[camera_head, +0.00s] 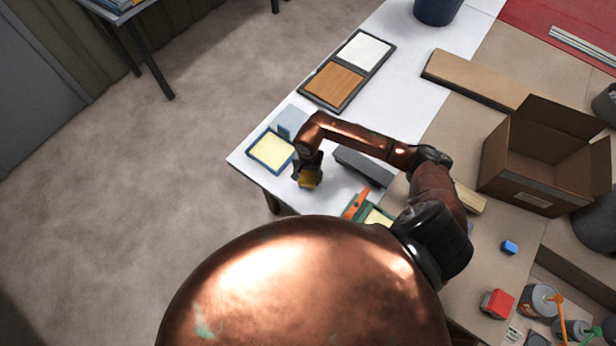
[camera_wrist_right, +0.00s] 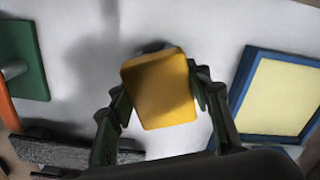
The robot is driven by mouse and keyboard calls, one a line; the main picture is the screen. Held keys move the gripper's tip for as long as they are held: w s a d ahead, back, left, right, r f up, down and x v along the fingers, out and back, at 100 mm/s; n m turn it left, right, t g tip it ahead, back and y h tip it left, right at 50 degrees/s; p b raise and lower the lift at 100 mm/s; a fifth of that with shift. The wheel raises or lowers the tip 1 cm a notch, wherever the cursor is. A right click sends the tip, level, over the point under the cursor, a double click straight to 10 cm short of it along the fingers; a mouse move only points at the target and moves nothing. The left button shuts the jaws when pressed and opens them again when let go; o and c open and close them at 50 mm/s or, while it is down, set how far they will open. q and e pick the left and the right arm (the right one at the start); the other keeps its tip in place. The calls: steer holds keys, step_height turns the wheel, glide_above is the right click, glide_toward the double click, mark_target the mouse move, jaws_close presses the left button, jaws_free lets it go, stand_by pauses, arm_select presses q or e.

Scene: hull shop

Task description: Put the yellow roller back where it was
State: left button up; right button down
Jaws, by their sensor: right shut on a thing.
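My right gripper (camera_head: 308,172) is shut on the yellow roller (camera_head: 309,183), over the white part of the table near its front left corner. In the right wrist view the yellow roller (camera_wrist_right: 160,90) shows as a blocky yellow shape between the two fingers (camera_wrist_right: 160,100). I cannot tell whether it touches the table. A blue-framed tray with a pale yellow face (camera_head: 271,150) lies just left of the gripper; it is at the right in the wrist view (camera_wrist_right: 280,95). My left gripper is not in view.
A dark grey block (camera_head: 362,166) lies right of the gripper. A green-framed tray (camera_head: 379,217) and an orange handle (camera_head: 356,203) lie nearer me. A black-framed board (camera_head: 347,72) is farther back. An open cardboard box (camera_head: 530,180) stands at right. Some white surface around the gripper is clear.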

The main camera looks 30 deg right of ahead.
mark_target(308, 176)
steer(key=c, duration=1)
jaws_free()
steer(key=shift+c, duration=0.2)
step_height(308, 176, up, 12)
steer(key=shift+b, duration=0.45)
steer(key=shift+r, duration=0.1)
